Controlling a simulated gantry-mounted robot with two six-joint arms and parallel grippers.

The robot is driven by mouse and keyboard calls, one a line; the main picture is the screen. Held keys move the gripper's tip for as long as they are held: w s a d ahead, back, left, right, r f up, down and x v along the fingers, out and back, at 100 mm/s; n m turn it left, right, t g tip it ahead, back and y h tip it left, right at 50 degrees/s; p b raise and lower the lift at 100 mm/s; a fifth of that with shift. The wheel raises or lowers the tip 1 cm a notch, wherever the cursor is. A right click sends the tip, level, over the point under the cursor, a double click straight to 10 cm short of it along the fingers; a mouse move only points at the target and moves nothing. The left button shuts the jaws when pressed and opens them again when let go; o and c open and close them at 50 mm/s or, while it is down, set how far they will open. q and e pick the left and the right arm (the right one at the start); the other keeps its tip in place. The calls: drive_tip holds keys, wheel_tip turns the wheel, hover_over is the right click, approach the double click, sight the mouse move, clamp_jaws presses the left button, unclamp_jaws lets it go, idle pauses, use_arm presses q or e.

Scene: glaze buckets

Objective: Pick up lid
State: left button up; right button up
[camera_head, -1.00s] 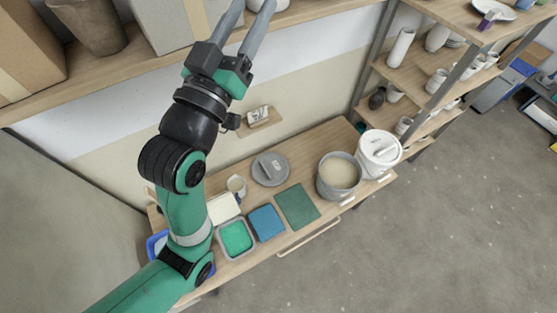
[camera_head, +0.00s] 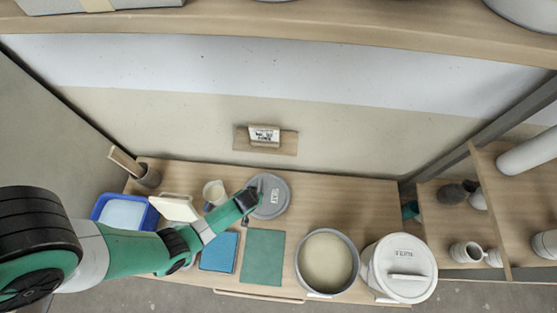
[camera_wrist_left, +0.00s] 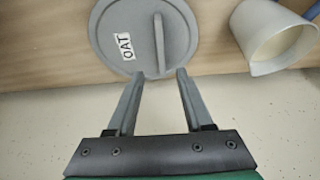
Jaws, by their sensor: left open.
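A round grey lid (camera_head: 276,211) with a white "OAT" label and a raised bar handle lies on the wooden bench near the wall. It also shows in the left wrist view (camera_wrist_left: 180,40). My left gripper (camera_head: 254,195) is at the lid's left side in the head view. In the left wrist view, my open gripper (camera_wrist_left: 160,73) has its fingertips at the lid's near edge, one either side of the handle's line, with nothing between them. Whether they touch the lid is unclear. An open grey bucket (camera_head: 328,262) of cream glaze stands at the front right. My right gripper is out of view.
A mug (camera_head: 213,192) is close left of the lid. Green (camera_head: 263,258) and blue (camera_head: 219,252) flat pieces lie in front. Bench right of the lid is clear.

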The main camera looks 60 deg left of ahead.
use_arm(q)
drive_tip(key=b, duration=0.6)
approach(266, 195)
drive_tip(key=s+a, duration=0.1)
drive_tip(key=s+a+f, duration=0.1)
drive_tip(key=a, duration=0.1)
drive_tip(key=shift+s+f, duration=0.1)
drive_tip(key=shift+s, duration=0.2)
drive_tip(key=shift+w+a+f+b, duration=0.1)
drive_tip(key=shift+b, duration=0.25)
drive_tip(key=b+x, duration=0.3)
drive_tip(key=x, duration=0.1)
drive_tip(key=shift+w+f, duration=0.25)
drive_tip(key=shift+f, duration=0.05)
drive_tip(key=shift+w+a+f, duration=0.1)
drive_tip(key=shift+f, duration=0.1)
drive_tip(key=shift+r, duration=0.1)
clamp_jaws()
